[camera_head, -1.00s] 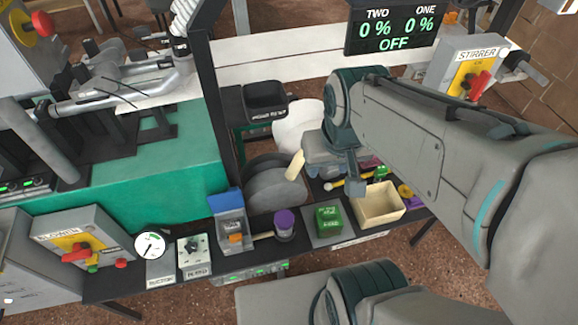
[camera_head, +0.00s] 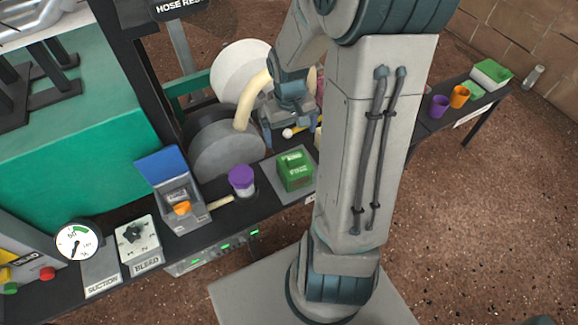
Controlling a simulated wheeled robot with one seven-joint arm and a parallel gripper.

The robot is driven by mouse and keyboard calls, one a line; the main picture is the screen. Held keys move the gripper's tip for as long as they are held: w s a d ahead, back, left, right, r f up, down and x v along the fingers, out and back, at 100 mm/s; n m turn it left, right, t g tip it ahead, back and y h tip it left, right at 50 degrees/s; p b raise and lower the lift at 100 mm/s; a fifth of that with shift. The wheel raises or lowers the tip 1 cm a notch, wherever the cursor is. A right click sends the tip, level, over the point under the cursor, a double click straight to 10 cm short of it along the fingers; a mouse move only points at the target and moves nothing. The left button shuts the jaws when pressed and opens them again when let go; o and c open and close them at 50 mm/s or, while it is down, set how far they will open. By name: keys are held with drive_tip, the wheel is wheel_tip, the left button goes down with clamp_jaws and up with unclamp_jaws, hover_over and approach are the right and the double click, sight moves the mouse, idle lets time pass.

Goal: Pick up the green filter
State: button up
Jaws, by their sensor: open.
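The green filter (camera_head: 295,170), a block with a label reading "FINE", sits on a grey pad on the dark bench in the middle of the camera_head view. My gripper (camera_head: 291,132) is open, its two fingers pointing down. In the picture it is just above and behind the green filter, apart from it. Nothing shows between the fingers except a small yellow-and-white item beyond them. My arm hides the bench to the right of the filter.
A purple-lidded jar (camera_head: 242,180) stands left of the filter. A blue-lidded grey box (camera_head: 172,190) is farther left. A pale curved hose (camera_head: 252,100) rises behind, near a grey drum (camera_head: 225,150). Purple (camera_head: 439,106) and orange (camera_head: 459,96) cups stand at right.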

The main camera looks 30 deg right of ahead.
sight(293, 157)
drive_tip(key=f+b, duration=0.1)
drive_tip(key=f, duration=0.3)
drive_tip(key=f+b, duration=0.2)
drive_tip(key=f, duration=0.3)
drive_tip(key=d+f+b, duration=0.1)
drive_tip(key=f+b, duration=0.1)
drive_tip(key=f, duration=0.2)
drive_tip(key=shift+w+d+f, duration=0.1)
drive_tip(key=shift+w+f, duration=0.1)
drive_tip(key=shift+w, duration=0.2)
drive_tip(key=f+b, duration=0.3)
drive_tip(key=f, duration=0.2)
drive_tip(key=shift+d+f, duration=0.1)
drive_tip(key=shift+d, duration=0.1)
drive_tip(key=c, duration=1)
